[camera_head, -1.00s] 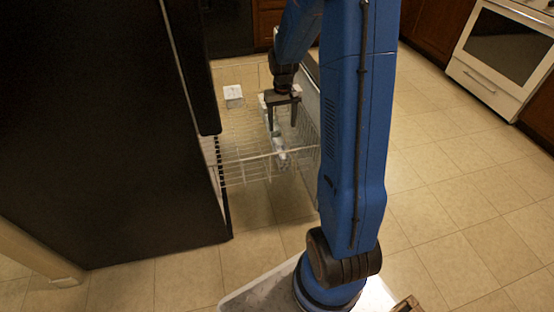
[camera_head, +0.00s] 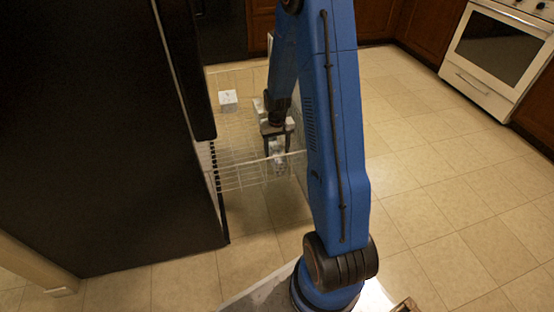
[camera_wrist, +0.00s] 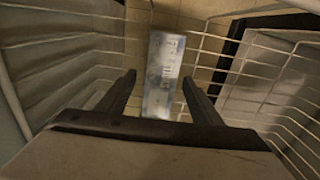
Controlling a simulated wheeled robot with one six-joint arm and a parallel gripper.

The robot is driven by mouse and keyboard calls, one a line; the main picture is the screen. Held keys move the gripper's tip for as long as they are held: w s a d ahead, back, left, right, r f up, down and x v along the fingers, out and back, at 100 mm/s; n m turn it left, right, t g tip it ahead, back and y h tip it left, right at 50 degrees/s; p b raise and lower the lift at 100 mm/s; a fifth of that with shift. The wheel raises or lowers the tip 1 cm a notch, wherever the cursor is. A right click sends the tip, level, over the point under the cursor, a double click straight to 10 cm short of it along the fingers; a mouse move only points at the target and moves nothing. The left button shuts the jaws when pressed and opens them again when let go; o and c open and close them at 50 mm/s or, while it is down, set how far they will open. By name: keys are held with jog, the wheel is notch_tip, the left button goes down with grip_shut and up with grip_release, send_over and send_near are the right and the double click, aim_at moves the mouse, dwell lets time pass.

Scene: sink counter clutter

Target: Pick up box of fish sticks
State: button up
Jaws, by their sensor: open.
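A pale blue-white box with faint printing, probably the box of fish sticks (camera_wrist: 163,60), stands out in the middle of the wrist view; its label is too blurred to read. My gripper (camera_wrist: 159,79) is open, with one finger on each side of the box in the picture. I cannot tell whether the fingertips are level with it or short of it. In the head view my gripper (camera_head: 278,152) points down into the wire basket, and part of the box (camera_head: 276,165) shows at the fingers, partly hidden by them.
The wire basket (camera_head: 235,178) of a pulled-out drawer surrounds my gripper, its wires close on several sides. A small white box (camera_head: 228,97) lies farther back in it. The black fridge (camera_head: 100,130) stands to the left. Open tiled floor (camera_head: 430,200) lies to the right.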

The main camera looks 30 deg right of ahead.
jog(key=shift+s+f, duration=0.15)
jog(key=shift+f, duration=2.4)
jog(key=shift+c, duration=0.3)
jog(key=c, duration=1.3)
jog(key=shift+r, duration=0.1)
